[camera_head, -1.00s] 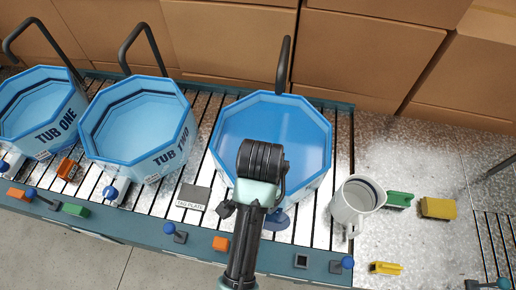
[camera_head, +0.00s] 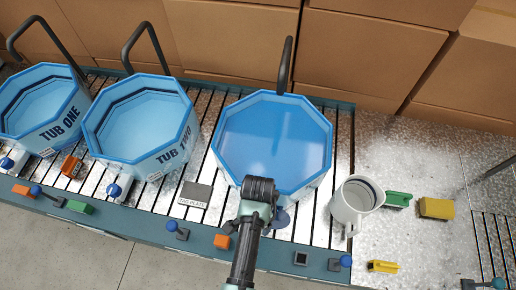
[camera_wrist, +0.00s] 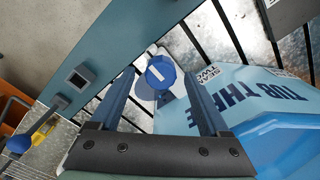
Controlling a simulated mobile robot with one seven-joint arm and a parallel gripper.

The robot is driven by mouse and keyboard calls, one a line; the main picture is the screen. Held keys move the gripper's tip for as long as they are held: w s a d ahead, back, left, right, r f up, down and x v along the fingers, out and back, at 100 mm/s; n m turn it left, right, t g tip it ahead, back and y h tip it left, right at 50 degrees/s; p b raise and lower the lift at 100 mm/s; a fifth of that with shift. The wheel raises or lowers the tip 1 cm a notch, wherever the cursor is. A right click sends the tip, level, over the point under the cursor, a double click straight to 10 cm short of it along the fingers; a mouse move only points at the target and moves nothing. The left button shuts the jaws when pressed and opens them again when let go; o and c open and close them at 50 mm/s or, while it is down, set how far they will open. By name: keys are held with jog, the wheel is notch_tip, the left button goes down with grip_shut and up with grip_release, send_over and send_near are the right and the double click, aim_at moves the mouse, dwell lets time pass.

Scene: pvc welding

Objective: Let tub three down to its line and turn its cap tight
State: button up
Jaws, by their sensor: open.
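Tub three (camera_head: 318,172) is a blue eight-sided tub, with darker blue liquid high inside; I see no line on its inner wall. Its lettered side (camera_wrist: 235,103) shows at right in the wrist view. Its cap (camera_wrist: 161,72) is a round blue knob with a white bar, on a white fitting at the tub's front foot. How tight it is, I cannot tell. My gripper (camera_wrist: 158,82) is open and empty, its two fingers reaching toward either side of the cap; contact is not clear. In the head view my wrist hides the fingers and most of the cap.
Tub two (camera_head: 160,150) and tub one (camera_head: 50,130) stand to the left, with dark inner bands showing. A white jug (camera_head: 352,207) stands close at right, beside a green brush (camera_head: 398,199) and a yellow block (camera_head: 436,208). A grey tag plate (camera_head: 196,194) lies left of tub three.

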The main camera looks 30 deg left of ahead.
jog(key=shift+f, duration=0.25)
grip_shut()
dwell(0.3)
jog(key=shift+n, duration=0.3)
jog(key=n+p, duration=0.1)
jog(key=n, duration=0.2)
jog(key=shift+r, duration=0.1)
jog(key=n+p, duration=0.1)
jog(key=n, duration=0.4)
jog(key=shift+p, duration=0.3)
jog(key=shift+n, duration=0.4)
